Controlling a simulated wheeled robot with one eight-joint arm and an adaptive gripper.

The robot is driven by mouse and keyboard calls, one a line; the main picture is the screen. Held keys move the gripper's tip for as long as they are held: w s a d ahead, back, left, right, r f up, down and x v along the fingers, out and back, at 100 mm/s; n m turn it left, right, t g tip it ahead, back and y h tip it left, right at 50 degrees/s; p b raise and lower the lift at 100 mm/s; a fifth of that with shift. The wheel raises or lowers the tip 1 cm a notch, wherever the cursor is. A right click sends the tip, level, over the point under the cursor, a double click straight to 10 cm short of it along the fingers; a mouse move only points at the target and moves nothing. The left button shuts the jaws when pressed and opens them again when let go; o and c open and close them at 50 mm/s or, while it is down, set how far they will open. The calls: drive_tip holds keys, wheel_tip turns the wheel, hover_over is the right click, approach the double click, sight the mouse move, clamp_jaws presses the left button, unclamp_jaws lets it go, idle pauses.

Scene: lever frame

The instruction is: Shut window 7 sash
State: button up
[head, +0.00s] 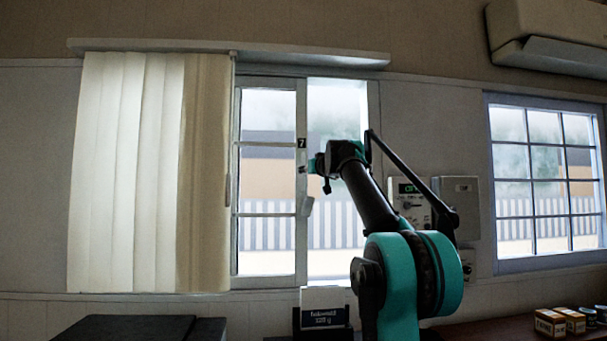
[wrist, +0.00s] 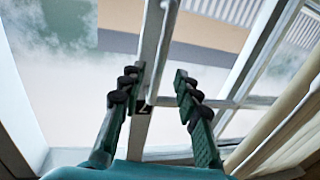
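The window 7 sash (head: 301,230) is a white-framed sliding pane in the head view, with a small dark "7" label on its right stile. It stands left of a bare opening (head: 338,110) in the window frame (head: 373,105), partly behind the curtain. A small grey piece, perhaps a handle, shows on the stile below my gripper. My gripper (head: 306,168) is at the stile just below the label. In the wrist view my gripper (wrist: 158,84) is open, its fingers on either side of the stile (wrist: 150,50) in the picture. I cannot tell whether they touch it.
A cream curtain (head: 130,170) hangs at the left. A control box (head: 410,203) and a grey panel (head: 459,207) are on the wall right of the opening. A second window (head: 543,180) is farther right. A black holder (head: 322,322) and small boxes (head: 550,323) stand low in front.

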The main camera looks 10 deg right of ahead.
sight(304, 187)
drive_tip(key=shift+w+a, duration=0.2)
drive_tip(key=shift+w, duration=0.75)
drive_tip(key=shift+w+a, duration=0.15)
drive_tip(key=shift+w, duration=0.8)
drive_tip(key=shift+w+a, duration=0.2)
drive_tip(key=shift+w, duration=0.75)
clamp_jaws()
